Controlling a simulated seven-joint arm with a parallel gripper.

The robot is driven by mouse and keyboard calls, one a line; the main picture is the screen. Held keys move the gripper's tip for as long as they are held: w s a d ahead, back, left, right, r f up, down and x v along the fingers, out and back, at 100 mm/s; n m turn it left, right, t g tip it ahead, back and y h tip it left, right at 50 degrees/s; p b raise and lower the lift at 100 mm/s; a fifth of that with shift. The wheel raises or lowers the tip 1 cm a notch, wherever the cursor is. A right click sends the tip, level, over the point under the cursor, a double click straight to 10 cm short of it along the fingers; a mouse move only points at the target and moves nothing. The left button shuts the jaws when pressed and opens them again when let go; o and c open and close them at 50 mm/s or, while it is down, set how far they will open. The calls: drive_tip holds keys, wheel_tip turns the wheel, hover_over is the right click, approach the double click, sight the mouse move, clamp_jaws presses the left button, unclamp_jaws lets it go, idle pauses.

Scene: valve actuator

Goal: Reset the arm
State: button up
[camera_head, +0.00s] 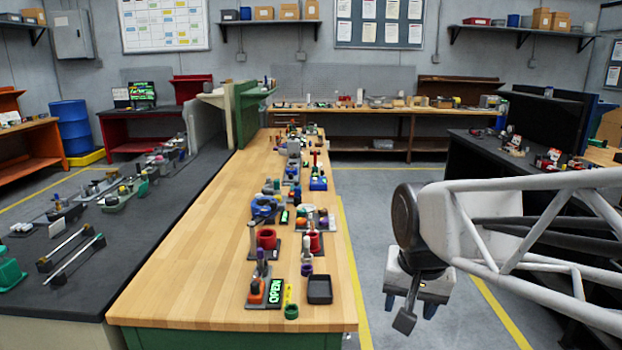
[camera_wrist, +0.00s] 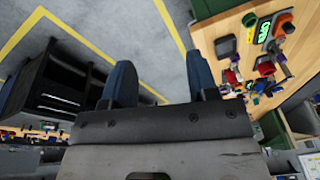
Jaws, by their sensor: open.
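My gripper (camera_head: 408,304) hangs at the right, over the floor beside the wooden bench (camera_head: 190,285), apart from everything on it. In the wrist view its two blue fingers (camera_wrist: 160,85) stand wide apart with nothing between them. A valve actuator station with a green lit sign reading OPEN (camera_head: 275,291) and an orange-red part (camera_head: 256,290) stands at the near end of the bench. The sign also shows at the upper right of the wrist view (camera_wrist: 264,32).
A black tray (camera_head: 319,290) and a small green cup (camera_head: 291,312) sit near the bench's front edge. Several devices line the bench behind them. A dark counter (camera_head: 60,295) runs along the left. Bare floor with yellow lines lies right of the bench.

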drive_tip(key=s+d+f+n, duration=0.2)
drive_tip(key=s+f+n, duration=0.1)
drive_tip(key=s, duration=0.6)
drive_tip(key=shift+s+d+f, duration=0.2)
drive_tip(key=shift+s+d, duration=0.1)
drive_tip(key=shift+s, duration=0.1)
drive_tip(key=shift+w, duration=0.1)
